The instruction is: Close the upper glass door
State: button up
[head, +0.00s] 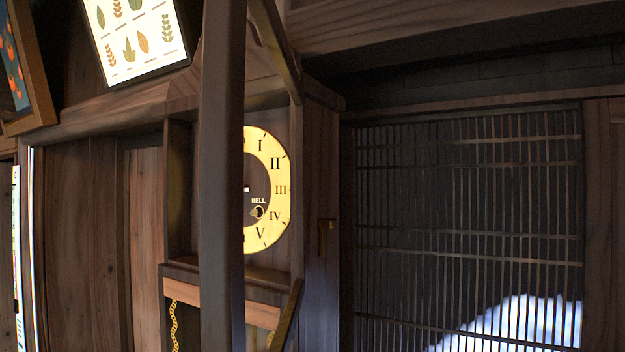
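A wooden clock case (181,200) stands in the middle of the head view, with a yellow dial (281,190) inside its upper part. The upper glass door (222,180) stands open towards me. Its near upright is a dark vertical bar crossing in front of the dial and hiding the dial's left side. Its top and bottom rails slant back to the right side of the case. The glass itself is hard to make out. My gripper is not in view.
Below the dial, a gold chain (174,325) hangs in the lower part of the case. A slatted screen (470,220) is at the right. Framed pictures, one with leaf drawings (137,38), are at the upper left. A small brass fitting (325,238) is right of the dial.

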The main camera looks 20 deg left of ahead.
aim_at(221, 135)
jog(key=u, duration=1.75)
